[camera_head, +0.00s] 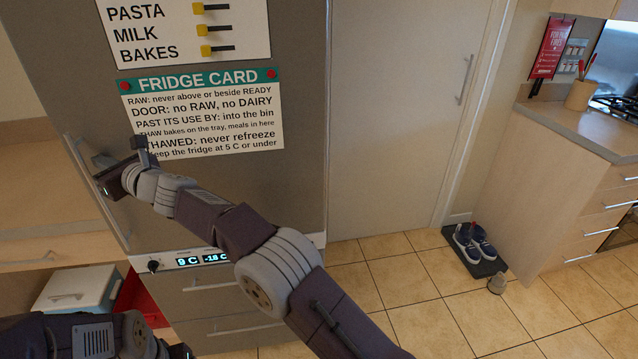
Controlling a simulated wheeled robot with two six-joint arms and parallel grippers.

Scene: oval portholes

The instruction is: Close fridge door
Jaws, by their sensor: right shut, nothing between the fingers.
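The grey fridge door (235,190) fills the left middle of the head view, with a Fridge Card on it. Its lower edge lies along the control panel (200,259), and I see no open gap there. A long upright handle (82,170) runs down its left side. My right gripper (112,163) is shut and empty. It is at the handle, in front of the door's left side; whether it touches either is unclear. My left gripper (178,351) is mostly cut off by the bottom edge, and its fingers are hidden.
Drawers (225,330) sit below the panel. A wooden counter (35,220) stands left, with a white box (75,290) and a red bin (140,298) below. A pale door (395,120) is right of the fridge. Shoes (474,244) lie on a dark mat; the tiled floor between is clear.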

